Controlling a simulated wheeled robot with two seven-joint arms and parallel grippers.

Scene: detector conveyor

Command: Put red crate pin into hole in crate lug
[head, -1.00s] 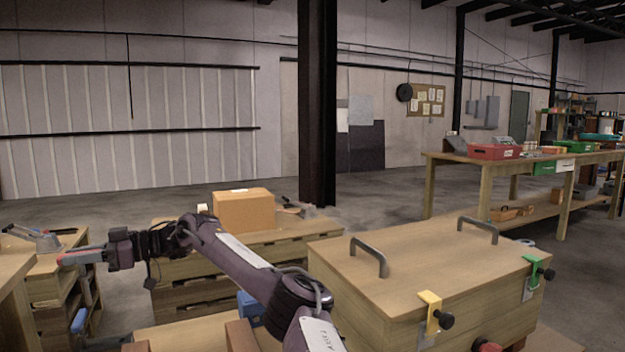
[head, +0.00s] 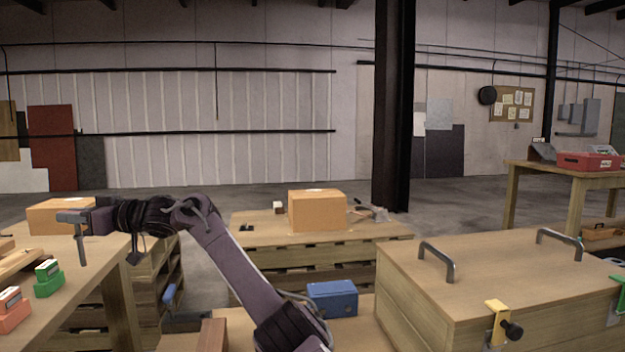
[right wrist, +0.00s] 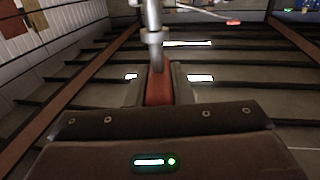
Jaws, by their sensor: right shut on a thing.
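My right gripper (head: 76,217) is at the left of the head view, above the left workbench. In the right wrist view it is shut on a red piece (right wrist: 158,88) with a metal shaft and collar (right wrist: 154,38), which looks like the red crate pin. In the head view a thin grey part hangs below the jaws, and no red shows there. The wooden crate (head: 480,275) stands at the right, well away from this gripper. On its front are a yellow lug (head: 497,322) with a black knob and part of a green lug (head: 618,280). No red lug is in view. My left gripper is not in view.
The left workbench (head: 90,290) carries green (head: 48,283) and orange blocks (head: 12,312) and a cardboard box (head: 60,216). Another cardboard box (head: 317,210) is on the middle bench. A blue bin (head: 333,299) lies beside the crate. A dark column (head: 393,110) stands behind.

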